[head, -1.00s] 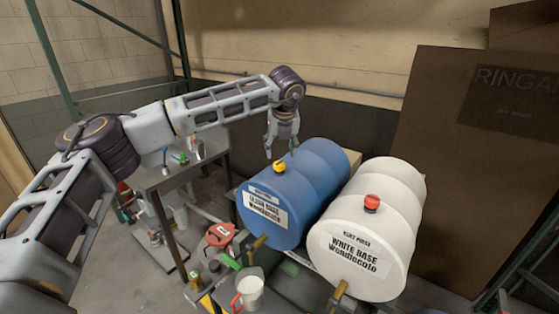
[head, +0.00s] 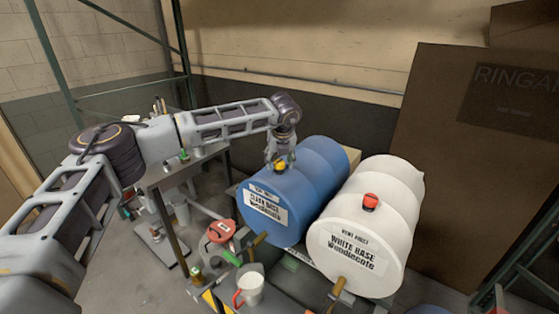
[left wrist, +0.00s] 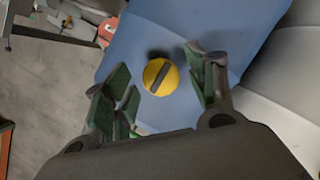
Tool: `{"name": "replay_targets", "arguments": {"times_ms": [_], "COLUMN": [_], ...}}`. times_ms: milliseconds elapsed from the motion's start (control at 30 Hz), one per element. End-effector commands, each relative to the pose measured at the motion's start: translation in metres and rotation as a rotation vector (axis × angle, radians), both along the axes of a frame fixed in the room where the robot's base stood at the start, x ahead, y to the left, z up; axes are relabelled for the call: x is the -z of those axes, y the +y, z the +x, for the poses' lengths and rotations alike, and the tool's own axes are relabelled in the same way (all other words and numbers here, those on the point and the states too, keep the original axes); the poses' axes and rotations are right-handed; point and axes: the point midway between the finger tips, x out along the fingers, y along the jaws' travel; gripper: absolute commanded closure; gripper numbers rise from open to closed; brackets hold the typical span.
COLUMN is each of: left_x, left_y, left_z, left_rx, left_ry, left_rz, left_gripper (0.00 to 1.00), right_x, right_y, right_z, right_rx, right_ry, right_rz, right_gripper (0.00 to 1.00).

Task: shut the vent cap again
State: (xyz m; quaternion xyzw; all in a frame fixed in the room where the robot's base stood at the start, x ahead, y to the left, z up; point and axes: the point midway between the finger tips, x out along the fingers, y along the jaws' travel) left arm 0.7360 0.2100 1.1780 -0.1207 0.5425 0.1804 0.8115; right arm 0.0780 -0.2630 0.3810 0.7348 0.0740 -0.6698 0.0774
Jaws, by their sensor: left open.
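The blue drum (head: 318,172) lies on its side, with a yellow vent cap (head: 280,165) on top near its labelled end. In the left wrist view the yellow cap (left wrist: 160,77) is round with a dark bar across it, set at a slant. My left gripper (head: 280,160) is just above the cap. In the left wrist view its open fingers (left wrist: 158,90) stand on either side of the cap, apart from it. The white drum (head: 395,190) beside it has a red vent cap (head: 370,201). My right gripper is not in view.
A white jug with a red handle (head: 249,289) and a red-lidded can (head: 220,232) stand in front of the drums. A small metal table (head: 180,172) is left of the blue drum. A large brown panel (head: 460,180) stands at right.

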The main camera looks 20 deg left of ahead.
Motion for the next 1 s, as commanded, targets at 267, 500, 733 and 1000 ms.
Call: {"name": "replay_targets", "arguments": {"times_ms": [267,500,733,1000], "left_x": [0.0,0.0,0.0,0.002], "left_y": [0.0,0.0,0.001,0.001], "left_z": [0.0,0.0,0.0,0.0], "left_rx": [0.0,0.002,0.031,0.131], "left_ry": [0.0,0.0,-0.001,-0.001], "left_rz": [0.0,0.0,-0.001,-0.002], "left_gripper": [0.75,0.88,0.88,0.88], "right_x": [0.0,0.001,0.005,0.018], "right_y": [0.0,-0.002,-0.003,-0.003], "right_z": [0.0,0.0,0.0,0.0], "right_rx": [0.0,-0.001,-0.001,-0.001], "right_ry": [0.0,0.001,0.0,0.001], "right_rz": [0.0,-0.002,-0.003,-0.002], "right_gripper": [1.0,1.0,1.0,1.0]}}
